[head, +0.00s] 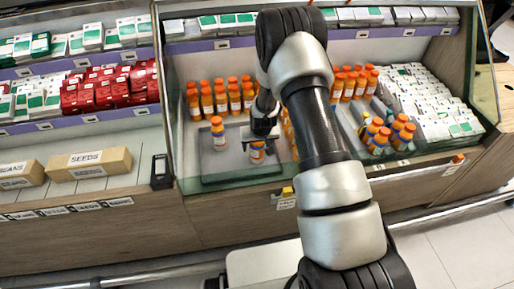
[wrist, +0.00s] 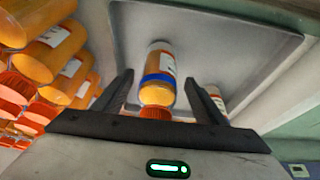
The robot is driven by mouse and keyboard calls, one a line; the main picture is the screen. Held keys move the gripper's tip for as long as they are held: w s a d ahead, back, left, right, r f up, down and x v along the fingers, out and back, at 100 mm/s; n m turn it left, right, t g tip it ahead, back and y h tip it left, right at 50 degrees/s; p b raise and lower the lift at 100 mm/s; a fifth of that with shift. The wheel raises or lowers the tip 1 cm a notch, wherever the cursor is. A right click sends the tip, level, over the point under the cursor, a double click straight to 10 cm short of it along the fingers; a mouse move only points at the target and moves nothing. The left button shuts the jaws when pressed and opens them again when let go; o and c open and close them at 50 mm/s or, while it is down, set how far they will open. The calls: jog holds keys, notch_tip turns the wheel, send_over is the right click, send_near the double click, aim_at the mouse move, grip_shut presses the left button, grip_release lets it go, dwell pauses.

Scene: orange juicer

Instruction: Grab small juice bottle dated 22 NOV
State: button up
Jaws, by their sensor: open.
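My gripper (head: 260,136) reaches down into the display case, open. In the wrist view, my gripper (wrist: 159,78) has one finger on each side of a small orange juice bottle (wrist: 158,88) with a white label, a blue band and an orange-red cap. Gaps show between bottle and fingers. In the head view, this bottle (head: 257,154) is just below my gripper, its top partly hidden. A second small bottle (head: 217,138) stands upright to its left on the dark tray (head: 215,182). A bottle also shows behind the right finger (wrist: 215,96). The dates are too small to read.
Several orange bottles (head: 221,98) stand in rows behind the tray; bottles (wrist: 55,52) also crowd the wrist view's left side. More bottles (head: 379,137) and white boxes (head: 432,110) are right of my arm. A glass front edge (head: 235,180) borders the case.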

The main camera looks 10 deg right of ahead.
aim_at(257, 148)
jog(key=x, duration=0.3)
jog(key=shift+d+f, duration=0.1)
jog(key=shift+f, duration=0.2)
jog(key=shift+r, duration=0.1)
jog(key=c, duration=1.4)
